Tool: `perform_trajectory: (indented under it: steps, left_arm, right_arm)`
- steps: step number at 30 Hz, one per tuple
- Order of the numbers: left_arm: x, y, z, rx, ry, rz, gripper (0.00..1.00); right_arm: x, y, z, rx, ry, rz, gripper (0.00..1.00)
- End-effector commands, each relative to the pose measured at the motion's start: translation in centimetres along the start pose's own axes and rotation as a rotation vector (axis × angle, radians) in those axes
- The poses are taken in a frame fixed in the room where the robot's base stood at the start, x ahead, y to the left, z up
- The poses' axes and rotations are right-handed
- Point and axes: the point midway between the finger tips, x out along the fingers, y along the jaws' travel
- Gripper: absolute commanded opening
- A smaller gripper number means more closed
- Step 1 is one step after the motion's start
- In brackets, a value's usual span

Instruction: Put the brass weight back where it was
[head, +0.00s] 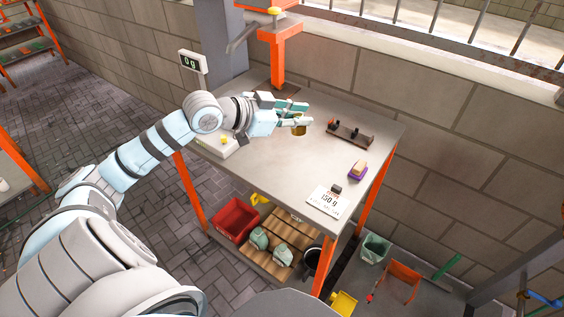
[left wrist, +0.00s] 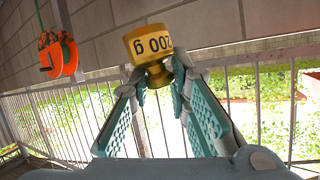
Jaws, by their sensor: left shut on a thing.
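My left gripper (head: 298,120) is shut on the brass weight (head: 299,131) and holds it over the middle of the table. In the left wrist view the weight (left wrist: 148,46) is marked "200 g", and the fingertips (left wrist: 158,76) close on its narrow knob. A dark rack (head: 350,134) with small dark pieces on it lies to the right of the gripper. A pale scale (head: 218,149) with a small yellow piece (head: 224,140) on it is partly behind my left arm. The scale's display (head: 192,62) reads "0 g". My right gripper is not in view.
A white card (head: 325,203) reading "150 g" lies near the front right, with a small dark block (head: 336,189) on it. An orange post (head: 278,60) stands at the back. The table's front middle is clear.

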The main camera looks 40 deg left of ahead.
Motion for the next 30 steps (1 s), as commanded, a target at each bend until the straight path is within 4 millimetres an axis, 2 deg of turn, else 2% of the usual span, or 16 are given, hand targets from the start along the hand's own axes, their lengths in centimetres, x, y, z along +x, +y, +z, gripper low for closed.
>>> perform_trajectory:
  steps: [1, 3, 6, 9, 11, 14, 18, 21, 30]
  left_arm:
    - [0.9, -2.5, 0.7, -0.012, -0.005, -0.084, 0.0]
    - [1.3, -5.9, 0.8, -0.029, -0.032, -0.202, 0.0]
    - [1.3, -9.3, 1.0, -0.047, -0.068, -0.329, 0.0]
    - [1.3, -11.2, 1.3, -0.054, -0.093, -0.403, 0.0]
    - [1.5, -11.4, 2.2, -0.056, -0.102, -0.42, 0.0]
    - [2.6, -11.0, 4.9, -0.056, -0.107, -0.422, 0.0]
    - [4.7, -9.9, 10.1, -0.056, -0.107, -0.421, 0.0]
    - [6.0, -9.3, 13.0, -0.055, -0.104, -0.421, 0.0]
    - [7.9, -8.5, 17.5, -0.054, -0.103, -0.421, 0.0]
  right_arm:
    - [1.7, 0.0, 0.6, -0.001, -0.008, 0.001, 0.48]
    - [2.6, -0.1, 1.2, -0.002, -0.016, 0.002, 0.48]
    - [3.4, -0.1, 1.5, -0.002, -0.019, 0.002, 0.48]
    - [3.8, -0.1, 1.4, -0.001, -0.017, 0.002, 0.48]
    - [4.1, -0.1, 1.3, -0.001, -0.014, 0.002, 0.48]
    - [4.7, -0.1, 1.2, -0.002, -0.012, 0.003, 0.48]
    - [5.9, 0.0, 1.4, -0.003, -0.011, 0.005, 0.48]
    - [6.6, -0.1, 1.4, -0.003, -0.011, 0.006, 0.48]
    - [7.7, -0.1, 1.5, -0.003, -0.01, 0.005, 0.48]
